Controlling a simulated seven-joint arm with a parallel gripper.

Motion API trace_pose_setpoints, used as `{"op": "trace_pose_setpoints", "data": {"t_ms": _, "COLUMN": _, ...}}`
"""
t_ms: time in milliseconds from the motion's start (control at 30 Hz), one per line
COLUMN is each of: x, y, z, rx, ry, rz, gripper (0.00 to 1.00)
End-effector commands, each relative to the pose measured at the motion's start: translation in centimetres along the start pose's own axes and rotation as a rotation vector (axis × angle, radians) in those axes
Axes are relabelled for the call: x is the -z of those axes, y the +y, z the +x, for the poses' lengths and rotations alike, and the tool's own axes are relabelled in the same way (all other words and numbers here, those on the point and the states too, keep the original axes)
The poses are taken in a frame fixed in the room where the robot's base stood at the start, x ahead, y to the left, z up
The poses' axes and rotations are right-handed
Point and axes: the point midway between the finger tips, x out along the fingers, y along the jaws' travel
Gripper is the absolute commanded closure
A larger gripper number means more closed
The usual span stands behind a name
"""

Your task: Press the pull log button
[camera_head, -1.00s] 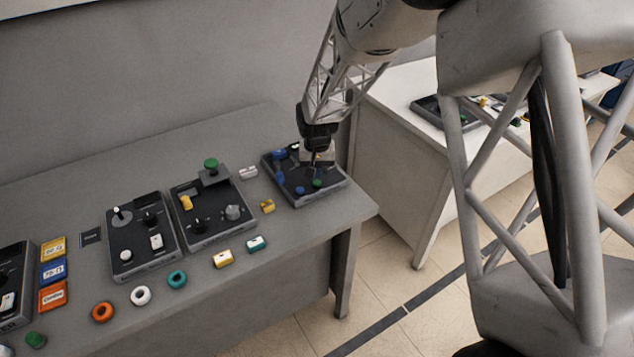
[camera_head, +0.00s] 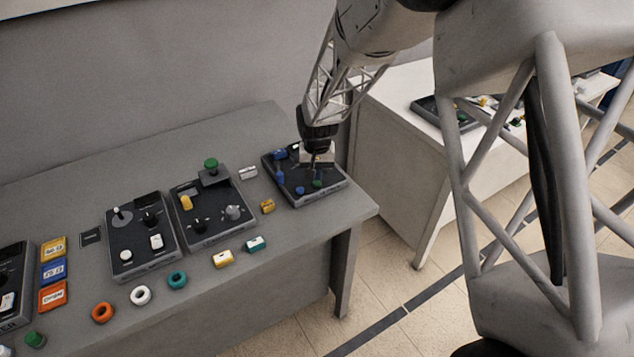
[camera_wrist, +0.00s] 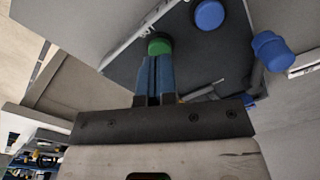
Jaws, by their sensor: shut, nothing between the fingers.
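A dark control panel (camera_head: 335,192) sits at the right end of the grey table. It carries a round green button (camera_head: 317,184) near its front edge, and a blue button (camera_head: 300,190) to the left of that. No label is readable, so I cannot tell which button is the pull log one. My gripper (camera_head: 316,174) points down over the panel with its fingers shut and empty. In the wrist view the fingertips (camera_wrist: 158,58) overlap the near edge of the green button (camera_wrist: 159,46). I cannot tell whether they touch it. A blue button (camera_wrist: 209,14) is beside it.
A blue knob (camera_wrist: 272,50) rises from the panel to the right in the wrist view. Two more panels (camera_head: 142,262) (camera_head: 210,240) stand to the left, with coloured rings and small blocks in front. A white table (camera_head: 390,150) stands behind to the right.

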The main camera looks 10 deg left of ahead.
Motion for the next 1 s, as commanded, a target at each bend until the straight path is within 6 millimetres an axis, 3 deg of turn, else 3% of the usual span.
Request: {"op": "trace_pose_setpoints", "data": {"t_ms": 1000, "x": 0.0, "y": 0.0, "z": 1.9, "rx": 0.000, "ry": 0.001, "rz": 0.000, "gripper": 1.00}}
